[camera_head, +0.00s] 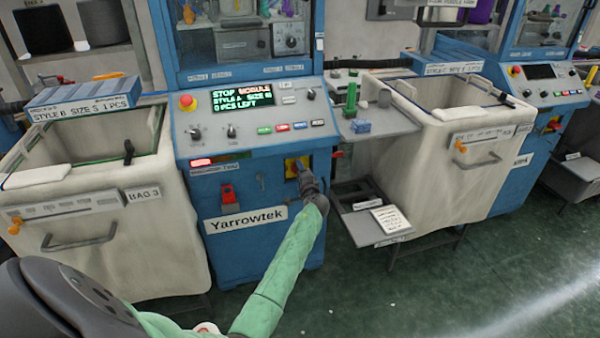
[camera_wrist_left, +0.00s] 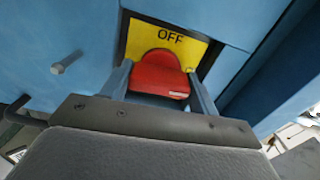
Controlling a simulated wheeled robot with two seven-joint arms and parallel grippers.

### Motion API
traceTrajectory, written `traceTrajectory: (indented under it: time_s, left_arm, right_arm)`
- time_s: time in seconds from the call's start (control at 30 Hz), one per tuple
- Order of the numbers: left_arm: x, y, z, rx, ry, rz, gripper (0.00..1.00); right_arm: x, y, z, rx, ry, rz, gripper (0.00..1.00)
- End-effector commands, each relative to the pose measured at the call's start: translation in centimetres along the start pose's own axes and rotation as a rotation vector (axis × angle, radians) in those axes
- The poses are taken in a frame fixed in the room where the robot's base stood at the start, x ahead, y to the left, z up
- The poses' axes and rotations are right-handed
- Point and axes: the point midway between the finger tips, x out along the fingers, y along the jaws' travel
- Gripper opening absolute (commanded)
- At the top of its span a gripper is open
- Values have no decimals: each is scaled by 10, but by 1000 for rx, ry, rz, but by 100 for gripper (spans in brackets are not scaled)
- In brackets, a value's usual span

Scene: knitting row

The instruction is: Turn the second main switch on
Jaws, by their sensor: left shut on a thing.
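The main switch is a red knob (camera_wrist_left: 160,78) on a yellow plate (camera_wrist_left: 190,45) marked OFF in the left wrist view. In the head view its yellow plate (camera_head: 291,168) shows on the front of the blue Yarrowtek machine (camera_head: 255,245). My left gripper (camera_head: 303,172) is in front of the plate and covers the knob there. In the left wrist view its two fingers (camera_wrist_left: 160,90) stand on either side of the red knob and are shut on it. The rest of the plate's lettering is hidden. My right gripper is not in view.
A control panel (camera_head: 275,140) with a lit display (camera_head: 240,98) is above the switch. A white bag bin (camera_head: 100,230) stands left, another (camera_head: 430,150) right. A small grey shelf (camera_head: 375,230) juts out right of my left forearm. Green floor lies open in front.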

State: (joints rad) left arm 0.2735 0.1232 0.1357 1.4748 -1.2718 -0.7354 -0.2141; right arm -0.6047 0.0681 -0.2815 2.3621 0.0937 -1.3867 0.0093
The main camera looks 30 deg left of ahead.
Motion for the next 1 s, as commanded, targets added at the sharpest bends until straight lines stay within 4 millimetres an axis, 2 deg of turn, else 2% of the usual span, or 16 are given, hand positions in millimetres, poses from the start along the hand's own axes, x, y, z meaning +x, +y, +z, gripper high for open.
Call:
traceTrajectory:
  time_s: [0.33, 0.73, 0.77, 0.8, 1.0]
  left_arm:
    - [0, 0, -1, 85, 1, 0, 37]
    - [0, 1, -1, 91, 2, 0, 37]
    - [0, 1, -1, 91, 2, 0, 62]
    - [0, 1, -1, 91, 2, 0, 69]
    - [0, 0, 0, 90, 1, 0, 69]
  right_arm:
    - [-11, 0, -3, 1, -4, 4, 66]
    - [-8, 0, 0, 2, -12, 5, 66]
    - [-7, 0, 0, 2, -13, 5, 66]
    - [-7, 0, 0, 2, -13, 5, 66]
    - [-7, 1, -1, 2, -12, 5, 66]
